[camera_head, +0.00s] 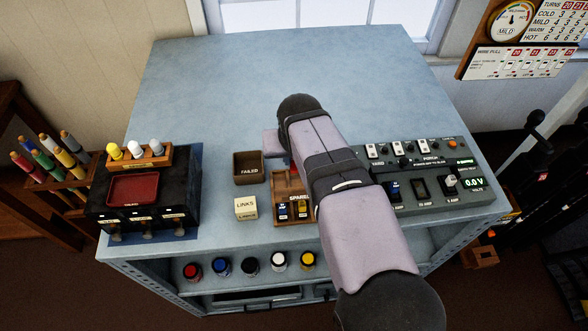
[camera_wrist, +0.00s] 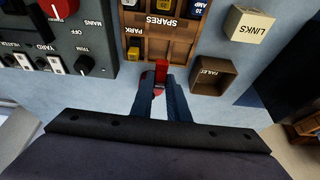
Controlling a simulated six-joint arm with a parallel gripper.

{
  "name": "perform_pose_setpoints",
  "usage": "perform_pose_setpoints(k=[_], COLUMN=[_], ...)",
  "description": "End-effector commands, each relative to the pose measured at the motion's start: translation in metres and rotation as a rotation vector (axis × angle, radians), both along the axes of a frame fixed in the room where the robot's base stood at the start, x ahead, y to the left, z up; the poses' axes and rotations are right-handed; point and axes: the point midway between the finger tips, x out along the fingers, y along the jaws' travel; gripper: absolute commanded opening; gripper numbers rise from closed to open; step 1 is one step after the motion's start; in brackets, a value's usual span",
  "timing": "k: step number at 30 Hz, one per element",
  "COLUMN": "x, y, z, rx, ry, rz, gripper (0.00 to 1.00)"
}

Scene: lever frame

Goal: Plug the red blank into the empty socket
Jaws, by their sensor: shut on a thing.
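The red blank (camera_wrist: 161,70) is between the fingertips of my gripper (camera_wrist: 162,82) in the wrist view, at the near edge of the spares rack in that picture. My gripper is shut on it. In the head view my arm hides the fingertips and most of the blank; only a speck of red shows beside the rack. The grey control panel (camera_head: 455,151) is to the right of my arm. A dark opening that looks like the empty socket (camera_head: 419,187) is in its front row, between a blue fuse (camera_head: 393,191) and a fuse at the 5 AMP position (camera_head: 449,184).
The wooden SPARES rack (camera_head: 282,182) holds fuses. The brown FAILED bin (camera_head: 248,167) and cream LINKS box (camera_head: 246,208) stand left of it. A black unit with a red tray (camera_head: 134,189) is at far left. The back of the bench is clear.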

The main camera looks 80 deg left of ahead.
Motion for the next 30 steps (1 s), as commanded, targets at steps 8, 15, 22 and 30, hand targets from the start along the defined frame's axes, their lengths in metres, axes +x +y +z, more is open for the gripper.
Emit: perform_pose_setpoints(k=[8, 15, 22, 30], x=[0.0, 0.003, 0.038, 0.137], y=[0.001, 0.0, 0.003, -0.001], z=[0.035, 0.043, 0.052, 0.08], rx=[0.001, -0.001, 0.0, 0.001], ry=[0.0, 0.001, 0.0, 0.0], rz=[0.0, -0.004, -0.06, -0.214], gripper=[0.0, 0.0, 0.0, 0.0])
